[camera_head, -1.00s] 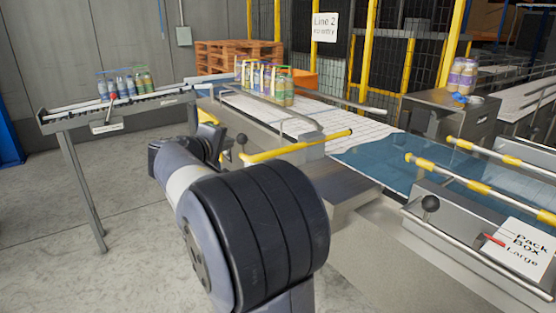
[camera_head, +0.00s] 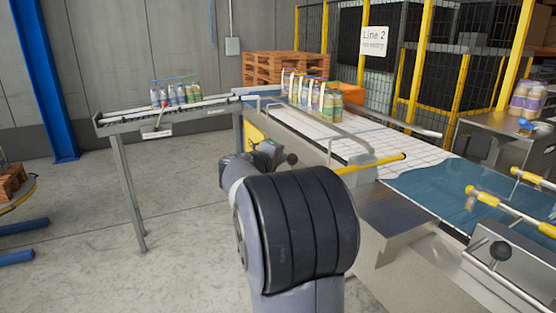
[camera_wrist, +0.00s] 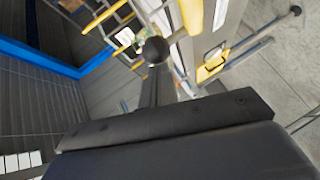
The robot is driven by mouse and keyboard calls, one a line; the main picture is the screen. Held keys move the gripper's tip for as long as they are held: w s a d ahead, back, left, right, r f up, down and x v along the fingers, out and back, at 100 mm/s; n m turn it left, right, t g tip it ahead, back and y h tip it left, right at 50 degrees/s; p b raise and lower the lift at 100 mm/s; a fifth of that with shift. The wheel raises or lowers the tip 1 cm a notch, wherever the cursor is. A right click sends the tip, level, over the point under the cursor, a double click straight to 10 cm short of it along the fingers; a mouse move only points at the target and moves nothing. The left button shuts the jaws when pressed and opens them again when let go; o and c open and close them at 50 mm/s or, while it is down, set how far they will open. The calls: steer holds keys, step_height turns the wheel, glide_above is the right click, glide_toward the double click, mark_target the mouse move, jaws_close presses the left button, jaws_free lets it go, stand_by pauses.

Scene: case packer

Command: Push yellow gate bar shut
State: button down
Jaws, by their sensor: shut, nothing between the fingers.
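The yellow gate bar (camera_head: 375,163) reaches out over the white conveyor belt in the head view, its near end hidden behind my arm. In the wrist view, a yellow bar (camera_wrist: 190,15) at the top edge looks like the same one. A black ball knob on a lever (camera_head: 292,159) is just left of the bar; a black ball knob (camera_wrist: 156,50) also stands up in the wrist view. My gripper (camera_head: 266,153) is shut and empty, beside the near side of the machine and left of the bar. My arm partly hides it. Contact with the bar cannot be made out.
Several bottles stand on the belt (camera_head: 310,95) behind the bar, and more on the side conveyor (camera_head: 175,95) at left. A second yellow-banded bar (camera_head: 505,208) and another black knob (camera_head: 500,251) are at right. Open floor (camera_head: 190,220) lies left of my arm.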

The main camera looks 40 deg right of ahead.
steer(key=s+d+b, duration=0.1)
steer(key=s+d, duration=0.3)
steer(key=d, duration=1.3)
steer(key=shift+s+d, duration=0.15)
steer(key=shift+d, duration=0.1)
steer(key=shift+r+b, duration=0.1)
steer(key=shift+b, duration=0.2)
steer(key=w+a+b+v, duration=0.1)
steer(key=w+b+v, duration=0.1)
steer(key=v, duration=1.1)
steer(key=shift+w+r+b, duration=0.2)
steer(key=shift+w+b, duration=0.2)
steer(key=shift+b, duration=0.05)
